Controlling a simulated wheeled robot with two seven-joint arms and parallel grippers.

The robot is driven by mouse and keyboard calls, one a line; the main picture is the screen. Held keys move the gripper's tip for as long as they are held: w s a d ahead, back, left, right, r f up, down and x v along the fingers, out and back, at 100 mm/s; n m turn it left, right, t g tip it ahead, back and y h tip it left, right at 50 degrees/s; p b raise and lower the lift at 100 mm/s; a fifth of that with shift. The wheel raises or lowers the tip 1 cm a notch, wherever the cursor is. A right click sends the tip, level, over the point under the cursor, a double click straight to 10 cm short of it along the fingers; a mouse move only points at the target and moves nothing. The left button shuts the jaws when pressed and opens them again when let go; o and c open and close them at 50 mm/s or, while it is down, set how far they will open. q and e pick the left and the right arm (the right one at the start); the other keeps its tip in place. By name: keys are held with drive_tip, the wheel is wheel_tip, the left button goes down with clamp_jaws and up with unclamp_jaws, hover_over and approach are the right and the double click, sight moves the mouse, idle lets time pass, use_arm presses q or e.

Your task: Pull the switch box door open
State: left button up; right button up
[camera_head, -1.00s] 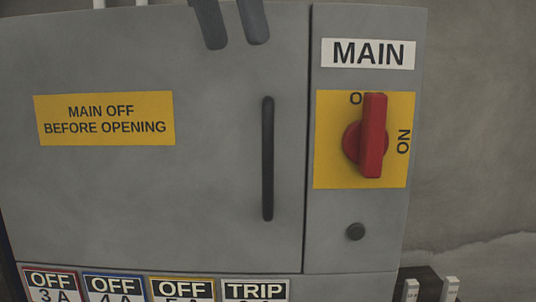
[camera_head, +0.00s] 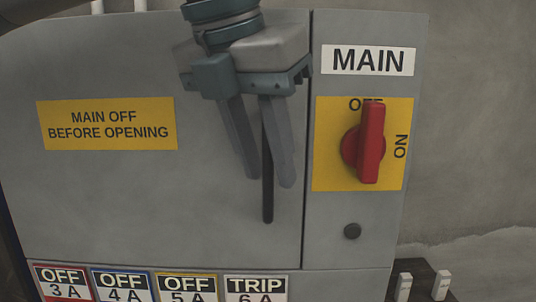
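The grey switch box door (camera_head: 90,205) fills the left and middle of the head view and looks closed. Its black vertical bar handle (camera_head: 267,205) is on the door's right side. My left gripper (camera_head: 268,182) hangs down from the top, in front of the handle. Its two fingers are apart, with the handle showing between them and its upper part hidden. I cannot tell whether they touch it. The red main switch (camera_head: 371,145) stands upright, pointing at OFF, on a yellow plate (camera_head: 327,165). My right gripper is not in view.
A yellow label (camera_head: 108,124) on the door reads MAIN OFF BEFORE OPENING. A black knob (camera_head: 352,231) sits below the switch. Several OFF and TRIP labels (camera_head: 255,287) line the bottom. Small white blocks (camera_head: 441,285) stand at the lower right before a bare wall.

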use_arm(q)
drive_tip(key=shift+w+d+f, duration=0.1)
drive_tip(key=shift+w+f, duration=0.05)
drive_tip(key=shift+f, duration=0.35)
clamp_jaws()
